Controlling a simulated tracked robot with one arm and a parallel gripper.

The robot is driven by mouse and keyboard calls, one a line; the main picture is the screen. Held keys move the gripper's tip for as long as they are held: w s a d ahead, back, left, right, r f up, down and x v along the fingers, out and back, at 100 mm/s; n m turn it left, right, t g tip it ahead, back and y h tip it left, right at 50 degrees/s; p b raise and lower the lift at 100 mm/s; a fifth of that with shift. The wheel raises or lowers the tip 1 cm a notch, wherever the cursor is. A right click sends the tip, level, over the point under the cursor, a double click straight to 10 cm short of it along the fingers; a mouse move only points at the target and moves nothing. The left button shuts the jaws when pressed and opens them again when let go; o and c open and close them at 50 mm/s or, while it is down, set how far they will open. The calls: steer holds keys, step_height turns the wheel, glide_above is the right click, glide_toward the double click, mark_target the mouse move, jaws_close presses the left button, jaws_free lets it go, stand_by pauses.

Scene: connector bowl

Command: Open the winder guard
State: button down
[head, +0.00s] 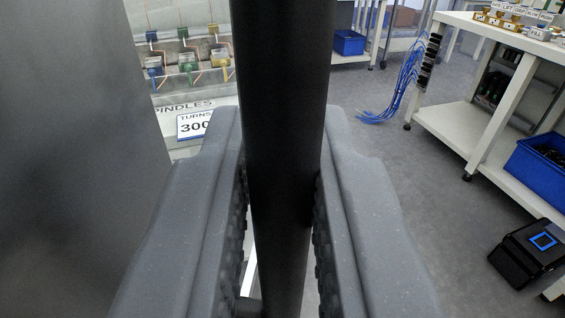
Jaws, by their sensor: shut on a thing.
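My gripper (282,190) fills the lower middle of the head view. Its two grey fingers are shut on a thick black upright bar (285,90), one finger on each side. The bar runs from the top edge to the bottom edge and looks like the handle of the winder guard. How it is fixed to the guard is hidden. Behind it at left is the winder (190,65), with blue, green and yellow spindle parts and copper-coloured pieces. A "TURNS 300" sign (194,124) shows beside the left finger.
A dark grey panel (70,160) blocks the far left. At right stands a white bench (500,35) with a blue bin (540,165) on its lower shelf and blue cables (400,85) at its end. A black box (530,252) sits low at right. Grey floor between is clear.

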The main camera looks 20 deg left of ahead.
steer(key=shift+w+d+r, duration=0.1)
steer(key=shift+w+r, duration=0.15)
stand_by(0.4)
steer(key=c, duration=1.5)
jaws_free()
steer(key=shift+f, duration=0.1)
steer(key=shift+b+v, duration=1.1)
steer(key=shift+v, duration=5.95)
steer(key=shift+f, duration=0.1)
